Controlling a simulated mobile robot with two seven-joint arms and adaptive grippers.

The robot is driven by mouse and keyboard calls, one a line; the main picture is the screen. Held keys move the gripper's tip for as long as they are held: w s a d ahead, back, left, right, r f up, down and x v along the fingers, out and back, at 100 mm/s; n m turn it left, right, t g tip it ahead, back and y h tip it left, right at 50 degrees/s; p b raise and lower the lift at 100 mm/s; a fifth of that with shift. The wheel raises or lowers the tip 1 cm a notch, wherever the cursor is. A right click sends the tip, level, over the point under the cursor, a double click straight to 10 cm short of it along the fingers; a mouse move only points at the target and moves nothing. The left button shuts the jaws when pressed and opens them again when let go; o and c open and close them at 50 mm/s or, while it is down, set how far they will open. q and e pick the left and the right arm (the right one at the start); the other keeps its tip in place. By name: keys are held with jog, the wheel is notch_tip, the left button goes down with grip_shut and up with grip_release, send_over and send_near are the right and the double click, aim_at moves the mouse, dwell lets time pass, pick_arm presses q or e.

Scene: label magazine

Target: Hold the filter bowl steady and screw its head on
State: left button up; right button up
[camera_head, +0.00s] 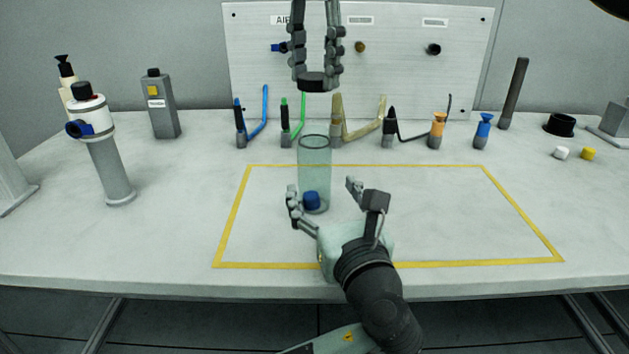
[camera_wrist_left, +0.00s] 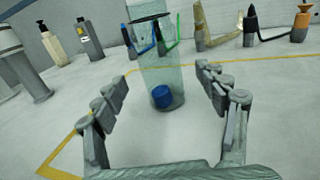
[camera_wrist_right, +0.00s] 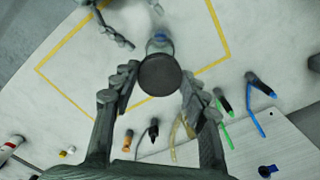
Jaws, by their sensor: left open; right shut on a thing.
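The filter bowl (camera_head: 315,165) is a clear greenish cylinder standing upright in the yellow outline, with a blue piece (camera_head: 311,202) low inside it. The bowl also shows in the left wrist view (camera_wrist_left: 162,70). My left gripper (camera_head: 322,200) is open at the near side of the bowl, fingers spread to either side, not closed on it. The filter head (camera_head: 314,84) is a dark round disc, shut between the fingers of my right gripper (camera_head: 316,78), well above the bowl. In the right wrist view the head (camera_wrist_right: 160,75) hides part of the bowl.
Several upright tools with coloured parts, such as the blue one (camera_head: 241,136) and the orange one (camera_head: 437,130), stand behind the bowl. A grey white-topped cylinder (camera_head: 112,172) is at left. A labelled board (camera_head: 400,60) is behind. The outlined area's right side is clear.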

aim_at(310, 165)
pick_arm(q)
jog(key=x, duration=0.9)
grip_shut()
dwell(0.4)
dwell(0.5)
